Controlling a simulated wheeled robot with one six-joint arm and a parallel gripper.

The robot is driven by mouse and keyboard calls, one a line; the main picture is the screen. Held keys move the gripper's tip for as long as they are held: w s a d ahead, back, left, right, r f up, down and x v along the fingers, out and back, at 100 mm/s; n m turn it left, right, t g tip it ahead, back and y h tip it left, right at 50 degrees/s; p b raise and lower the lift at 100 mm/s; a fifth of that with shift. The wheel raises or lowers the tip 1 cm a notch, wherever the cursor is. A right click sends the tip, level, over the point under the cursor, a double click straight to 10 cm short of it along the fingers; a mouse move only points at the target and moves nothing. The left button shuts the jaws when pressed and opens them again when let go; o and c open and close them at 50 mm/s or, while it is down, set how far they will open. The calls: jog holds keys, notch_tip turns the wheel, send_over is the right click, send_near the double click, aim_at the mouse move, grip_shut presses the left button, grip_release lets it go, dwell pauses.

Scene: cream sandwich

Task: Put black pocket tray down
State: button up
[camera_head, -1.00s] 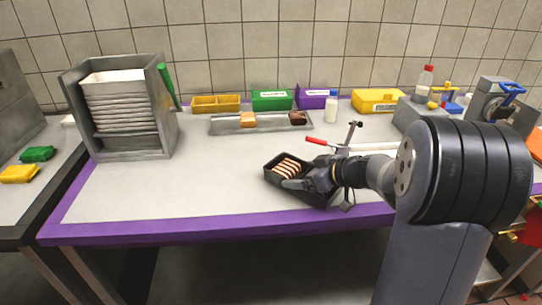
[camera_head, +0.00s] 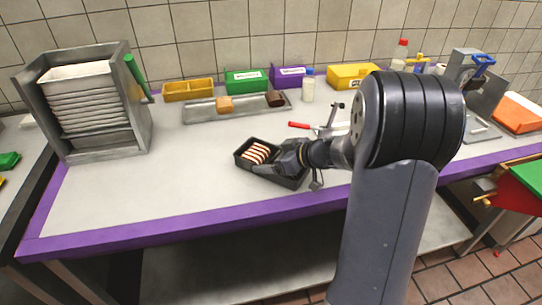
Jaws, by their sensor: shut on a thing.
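The black pocket tray (camera_head: 243,160) is at the front middle of the grey table. It holds a striped white and reddish-brown item (camera_head: 258,152) in its left part. My gripper (camera_head: 285,163) is shut on the right part of the tray, and its fingers are partly hidden by the wrist. I cannot tell whether the tray's base touches the tabletop (camera_head: 180,180) or hangs just above it.
A grey rack of white trays (camera_head: 95,105) stands at the left. A long metal tray (camera_head: 200,112) with two small blocks lies behind. Yellow (camera_head: 188,90), green (camera_head: 246,82) and purple (camera_head: 288,77) boxes line the wall. A red-handled tool (camera_head: 299,125) lies close behind my gripper. The table's left front is clear.

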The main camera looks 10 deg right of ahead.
jog(key=shift+f+b, duration=0.2)
jog(key=shift+b, duration=0.15)
jog(key=o, duration=0.8)
jog(key=shift+r, duration=0.1)
jog(key=shift+r, duration=0.1)
jog(key=shift+r+p, duration=0.15)
jog(key=shift+p, duration=0.4)
jog(key=b+v, duration=0.2)
jog(key=v, duration=1)
